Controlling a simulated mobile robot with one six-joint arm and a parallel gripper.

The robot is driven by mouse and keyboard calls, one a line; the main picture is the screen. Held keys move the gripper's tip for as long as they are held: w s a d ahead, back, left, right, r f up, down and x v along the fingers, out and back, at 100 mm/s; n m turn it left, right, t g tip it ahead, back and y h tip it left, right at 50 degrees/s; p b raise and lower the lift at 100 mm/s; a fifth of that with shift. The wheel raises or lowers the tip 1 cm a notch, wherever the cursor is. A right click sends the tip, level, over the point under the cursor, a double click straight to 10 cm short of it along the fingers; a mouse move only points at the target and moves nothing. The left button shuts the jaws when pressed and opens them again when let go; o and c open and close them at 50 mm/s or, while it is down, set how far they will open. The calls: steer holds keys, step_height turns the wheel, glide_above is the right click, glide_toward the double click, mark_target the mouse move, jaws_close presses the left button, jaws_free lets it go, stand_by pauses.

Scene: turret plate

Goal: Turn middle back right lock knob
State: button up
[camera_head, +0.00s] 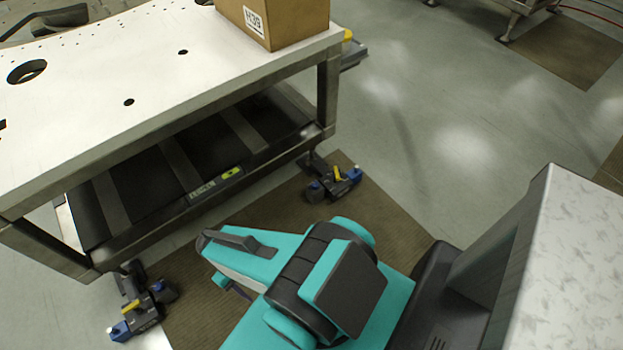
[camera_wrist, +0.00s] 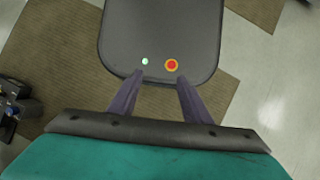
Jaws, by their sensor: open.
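No lock knob can be made out in either view. A pale flat plate (camera_head: 85,115) with a large round hole and several small holes tops the metal cart at the upper left of the head view. My gripper (camera_wrist: 160,79) is open and empty in the wrist view, its two dark fingers apart with nothing between them. In the head view my teal arm is folded low at the bottom centre, to the right of the cart and apart from it. The far part of the plate is cut off by the picture edge.
A cardboard box (camera_head: 277,22) stands on the plate's far right corner. The cart has a dark lower shelf (camera_head: 140,175) and casters with yellow pedals, one at the near corner (camera_head: 137,305) and one on the right (camera_head: 335,183). The grey floor (camera_head: 440,120) to the right is clear.

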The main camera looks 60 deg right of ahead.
steer(key=shift+o, duration=0.6)
steer(key=shift+w+d+f, duration=0.15)
steer(key=shift+w+f, duration=0.35)
steer(key=w+d+f+m+t+h+b, duration=0.15)
steer(key=w+d+f+t+b, duration=0.25)
steer(key=w+d+f+b, duration=0.55)
steer(key=w+d+f+m+t+h+b, duration=0.1)
steer(key=w+d+f+m+t+b, duration=0.2)
steer(key=w+d+f+b, duration=0.65)
steer(key=w+d+f+m+t+h+b, duration=0.1)
steer(key=d+f+t+b, duration=0.1)
steer(key=d+f+b, duration=0.35)
steer(key=w+d+f+t+h+b, duration=0.1)
steer(key=d+f+t+b, duration=0.15)
steer(key=d, duration=0.65)
steer(key=w+d+f+m+t+h+b, duration=0.1)
steer(key=d+f+h+b, duration=0.1)
steer(key=d+f+b, duration=0.45)
steer(key=s+d+f+t+h+b, duration=0.1)
steer(key=s+d+f+t+b, duration=0.1)
steer(key=d+b, duration=0.4)
steer(key=s+d+f+t+h+b, duration=0.1)
steer(key=s+d+f+t+b, duration=0.1)
steer(key=s+d+b, duration=0.3)
steer(key=s+d+f+t+h+b, duration=0.2)
steer(key=d+b, duration=0.4)
steer(key=d, duration=0.5)
steer(key=shift+s+d+m+t+b, duration=0.25)
steer(key=shift+s+m+t+b, duration=0.1)
steer(key=shift+s+t, duration=0.5)
